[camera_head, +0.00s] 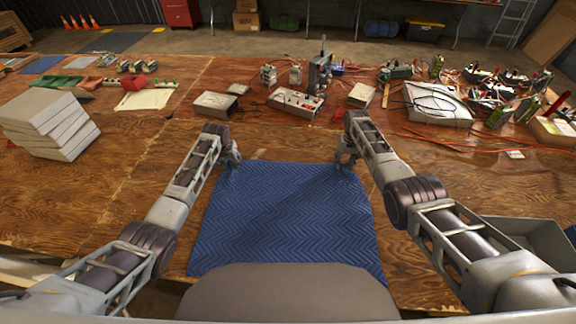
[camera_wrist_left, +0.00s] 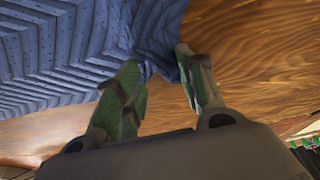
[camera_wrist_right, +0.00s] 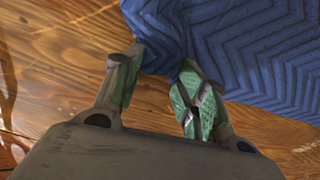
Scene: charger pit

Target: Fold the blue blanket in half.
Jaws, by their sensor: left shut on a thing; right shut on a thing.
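The blue blanket (camera_head: 285,215) with a zigzag quilted pattern lies spread on the wooden table in front of me. My left gripper (camera_head: 231,160) is at its far left corner, and my right gripper (camera_head: 347,160) is at its far right corner. In the left wrist view, the fingers (camera_wrist_left: 160,80) have blanket cloth (camera_wrist_left: 60,50) bunched between them. In the right wrist view, the fingers (camera_wrist_right: 160,75) also have cloth (camera_wrist_right: 250,45) between them. Both grippers are shut on the blanket. Its near edge is hidden behind my own body.
A stack of pale slabs (camera_head: 50,125) stands at the left. Boxes and devices (camera_head: 298,102) with cables fill the far side of the table. A grey bin (camera_head: 535,240) is at the right. Bare wood (camera_head: 140,180) lies left of the blanket.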

